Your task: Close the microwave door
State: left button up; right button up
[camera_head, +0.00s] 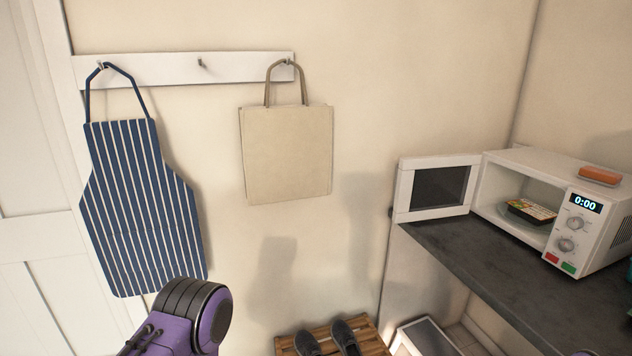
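The white microwave (597,218) stands on the dark counter at the right of the head view. Its door (438,188), white-framed with a dark window, is swung wide open to the left. Inside the cavity a packaged meal (532,211) sits on a round plate (507,219). The front panel display (585,204) reads 0:00, with two knobs and red and green buttons below it. A purple and black part of my arm shows at the lower left, well away from the microwave. Neither gripper is in view.
The dark counter (490,270) runs along the right side, its front stretch clear. An orange object (600,175) lies on the microwave's top. A striped apron (140,210) and tan bag (286,155) hang on the wall. Shoes (345,337) rest on a wooden rack (372,340) below.

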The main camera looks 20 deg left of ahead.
aim_at(427, 187)
jog(key=u, duration=0.3)
jog(key=i, duration=1.1)
jog(key=z, duration=0.8)
